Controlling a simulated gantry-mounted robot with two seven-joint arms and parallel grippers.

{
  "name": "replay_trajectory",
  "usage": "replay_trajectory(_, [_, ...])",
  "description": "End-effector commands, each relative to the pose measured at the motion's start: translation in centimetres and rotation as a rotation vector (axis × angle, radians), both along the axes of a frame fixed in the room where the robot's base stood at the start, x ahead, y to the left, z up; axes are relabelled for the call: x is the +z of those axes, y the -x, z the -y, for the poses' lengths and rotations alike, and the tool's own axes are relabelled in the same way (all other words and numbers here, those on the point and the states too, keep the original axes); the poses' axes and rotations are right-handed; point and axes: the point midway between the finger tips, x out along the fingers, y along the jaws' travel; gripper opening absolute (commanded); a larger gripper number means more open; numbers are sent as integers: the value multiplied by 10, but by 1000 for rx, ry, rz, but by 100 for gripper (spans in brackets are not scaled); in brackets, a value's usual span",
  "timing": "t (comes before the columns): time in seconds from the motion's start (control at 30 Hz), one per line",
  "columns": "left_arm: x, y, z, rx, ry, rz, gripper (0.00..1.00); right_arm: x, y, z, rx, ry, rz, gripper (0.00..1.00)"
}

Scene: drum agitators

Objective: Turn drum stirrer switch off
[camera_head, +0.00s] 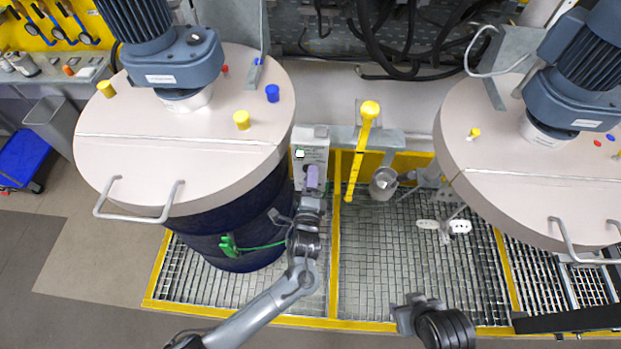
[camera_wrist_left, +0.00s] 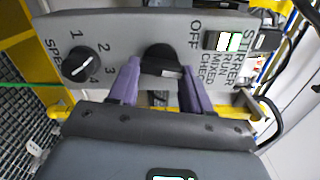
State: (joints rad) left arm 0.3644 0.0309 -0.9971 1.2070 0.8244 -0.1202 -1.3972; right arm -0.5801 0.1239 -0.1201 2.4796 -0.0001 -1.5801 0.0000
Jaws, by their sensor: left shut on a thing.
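The grey switch box (camera_head: 312,146) stands between the two drums in the head view. In the left wrist view its panel (camera_wrist_left: 125,28) carries a black stirrer switch knob (camera_wrist_left: 160,58) near printed OFF and STIRRER RUN wording, and a speed dial (camera_wrist_left: 80,64) with numbers. A small indicator window (camera_wrist_left: 222,41) is lit beside the wording. My left gripper (camera_wrist_left: 158,88) is at the panel, its purple fingers on either side of the black knob and shut on it. In the head view the left gripper (camera_head: 312,178) covers the lower panel. My right gripper (camera_head: 408,310) is low over the grating; its fingers are unclear.
The left drum (camera_head: 190,140) has a motor on its lid and stands close beside my left arm. The right drum (camera_head: 540,170) is similar. A yellow upright lever (camera_head: 358,155) rises just right of the box. The middle grating (camera_head: 385,255) is mostly clear.

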Motion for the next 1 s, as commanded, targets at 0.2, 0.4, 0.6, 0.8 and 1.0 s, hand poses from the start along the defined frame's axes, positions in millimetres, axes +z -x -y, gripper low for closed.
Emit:
replay_trajectory(0.2, [1,0,0,2,208,-21,18,2,0,-1,-4,-5,0,43])
replay_trajectory(0.4, [1,1,0,2,396,-38,18,3,0,-2,-6,-8,0,43])
replay_trajectory(0.6, [2,0,0,1,576,-53,18,3,0,-2,-6,-8,0,43])
replay_trajectory(0.8, [3,0,-1,1,722,-65,18,3,0,-2,-4,-7,0,43])
replay_trajectory(1.0, [3,0,-1,1,822,-74,18,3,0,0,0,0,0,43])
